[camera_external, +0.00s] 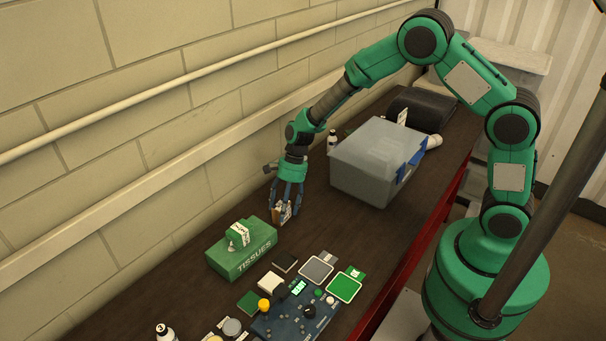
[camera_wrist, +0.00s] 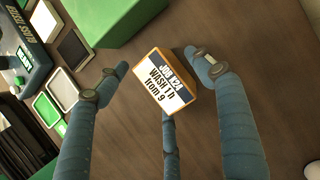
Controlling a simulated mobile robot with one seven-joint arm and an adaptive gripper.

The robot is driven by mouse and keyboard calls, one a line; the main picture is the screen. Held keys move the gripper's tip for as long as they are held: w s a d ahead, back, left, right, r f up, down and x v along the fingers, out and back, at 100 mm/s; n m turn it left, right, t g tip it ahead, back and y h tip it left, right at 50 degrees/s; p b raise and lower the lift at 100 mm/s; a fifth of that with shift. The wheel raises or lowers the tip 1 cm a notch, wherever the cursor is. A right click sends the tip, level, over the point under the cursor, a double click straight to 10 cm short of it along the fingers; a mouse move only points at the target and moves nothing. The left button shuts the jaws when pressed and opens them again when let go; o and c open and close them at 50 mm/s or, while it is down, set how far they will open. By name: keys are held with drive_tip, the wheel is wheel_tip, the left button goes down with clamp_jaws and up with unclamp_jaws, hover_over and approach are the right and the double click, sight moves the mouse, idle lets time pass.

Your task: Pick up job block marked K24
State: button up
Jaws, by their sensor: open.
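A small wooden-edged block (camera_wrist: 164,86) lies between the fingers of my gripper (camera_wrist: 160,66) in the wrist view. Its white label has a dark heading that seems to read "JOB K2", the last character unclear, above "WASH 1h from 9". Two blue fingers stand left and right of the block with gaps, and a third finger is below it. My gripper (camera_external: 287,205) is open and low over the bench in the external view. The block (camera_external: 278,215) shows there partly hidden by the fingers.
A grey lidded bin (camera_external: 366,172) stands behind my gripper. A blue control panel (camera_external: 270,327) and several coloured pads lie in front.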

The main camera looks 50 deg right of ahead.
idle(0.4)
drive_tip(key=c, duration=1.3)
drive_tip(key=shift+c, duration=0.2)
drive_tip(key=shift+r, duration=0.45)
wheel_tip(320, 180, up, 3)
drive_tip(key=shift+r+p, duration=0.1)
drive_tip(key=shift+p, duration=0.3)
drive_tip(key=s+d, duration=0.4)
drive_tip(key=s, duration=1.1)
drive_tip(key=shift+s+d+r+p, duration=0.15)
drive_tip(key=shift+s+r+p, duration=0.05)
drive_tip(key=shift+r+p, duration=0.25)
